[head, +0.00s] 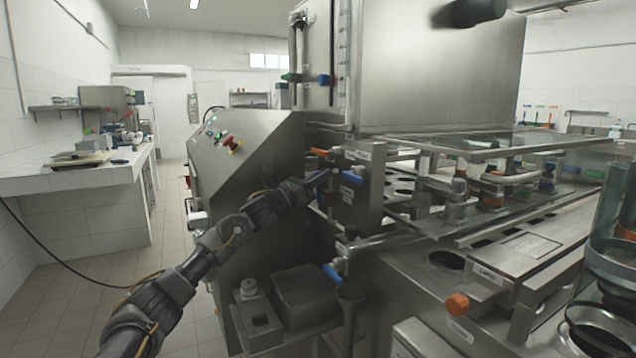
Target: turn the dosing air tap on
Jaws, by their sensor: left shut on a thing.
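My left arm comes in from the lower left, and my left gripper (326,182) is at the left side of a steel valve box (363,208). It is shut on what looks like a small tap handle there, mostly hidden by the fingers. A blue tap handle (353,179) shows on the box just right of the fingers. An orange handle (319,152) sticks out to the left above the gripper. The labels on the box are too small to read, so I cannot tell which tap is the dosing air one. My right gripper is not in view.
A sloped control panel (222,142) with coloured buttons stands left of the valve box. Below are another blue tap (332,272), a grey bin (302,297) and a funnel (350,294). The steel hopper (435,70) and glass cover (470,146) are above and right.

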